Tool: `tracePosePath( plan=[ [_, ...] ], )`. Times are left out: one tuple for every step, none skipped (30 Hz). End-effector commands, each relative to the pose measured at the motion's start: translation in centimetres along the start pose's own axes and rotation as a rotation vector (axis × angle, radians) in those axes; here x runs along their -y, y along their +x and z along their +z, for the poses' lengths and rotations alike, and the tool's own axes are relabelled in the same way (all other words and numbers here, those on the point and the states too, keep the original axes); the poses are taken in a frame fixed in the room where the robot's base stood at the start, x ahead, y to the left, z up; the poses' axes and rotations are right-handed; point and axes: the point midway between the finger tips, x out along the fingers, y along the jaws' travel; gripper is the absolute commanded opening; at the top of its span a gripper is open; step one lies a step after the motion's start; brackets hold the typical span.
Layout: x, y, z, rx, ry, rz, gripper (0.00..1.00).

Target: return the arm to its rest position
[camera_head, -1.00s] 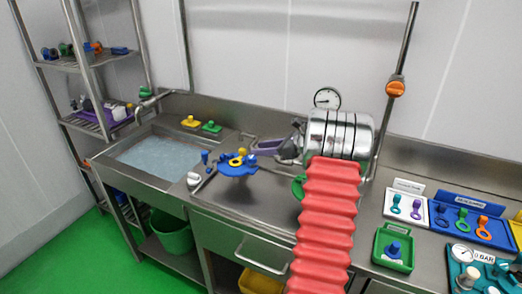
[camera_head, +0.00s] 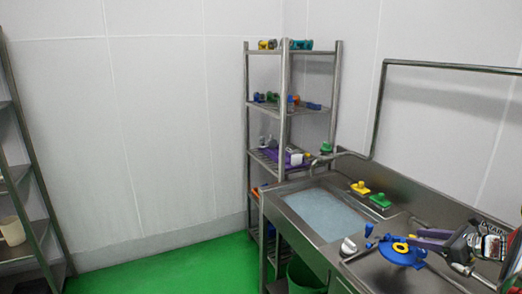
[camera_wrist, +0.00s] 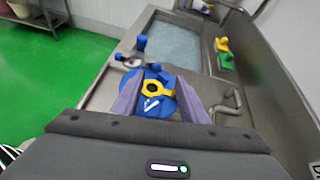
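My gripper (camera_head: 436,238) is at the right of the head view, its purple fingers just right of a blue round piece (camera_head: 402,256) with a yellow ring on it. In the wrist view my gripper (camera_wrist: 158,84) has its two purple fingers spread apart. The blue piece (camera_wrist: 152,104) and its yellow ring (camera_wrist: 157,88) show beyond and between them, on the steel counter. I see nothing held. Most of my arm is out of the head view.
The water-filled sink (camera_head: 325,213) lies left of the gripper, with a yellow block (camera_head: 360,189) and a green block (camera_head: 380,201) on its back ledge. A steel shelf rack (camera_head: 289,110) stands in the corner. Green floor (camera_head: 165,275) is open at left.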

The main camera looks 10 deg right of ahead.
Motion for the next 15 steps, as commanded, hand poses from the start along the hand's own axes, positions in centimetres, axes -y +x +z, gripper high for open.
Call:
tracePosePath(
  plan=[
    [-1.4, 0.6, 1.2, -0.018, -0.048, 0.023, 0.38],
    [-2.2, 0.8, 1.7, -0.030, -0.075, 0.036, 0.38],
    [-3.4, 1.3, 2.5, -0.046, -0.116, 0.056, 0.38],
    [-4.3, 1.5, 3.1, -0.058, -0.147, 0.070, 0.38],
    [-5.3, 1.8, 3.6, -0.070, -0.182, 0.087, 0.38],
    [-6.6, 2.1, 4.3, -0.086, -0.226, 0.109, 0.38],
    [-7.6, 2.3, 5.0, -0.097, -0.262, 0.125, 0.38],
    [-8.6, 2.5, 5.4, -0.110, -0.296, 0.142, 0.38],
    [-10.0, 2.8, 6.1, -0.124, -0.344, 0.163, 0.38],
    [-10.9, 2.9, 6.5, -0.135, -0.378, 0.178, 0.38],
    [-12.0, 3.0, 7.0, -0.146, -0.415, 0.196, 0.38],
    [-13.3, 3.1, 7.5, -0.159, -0.462, 0.217, 0.38],
    [-14.3, 3.2, 8.0, -0.168, -0.499, 0.233, 0.38],
    [-15.3, 3.2, 8.3, -0.178, -0.534, 0.249, 0.38],
    [-16.7, 3.3, 8.8, -0.189, -0.584, 0.271, 0.38]
  ],
)
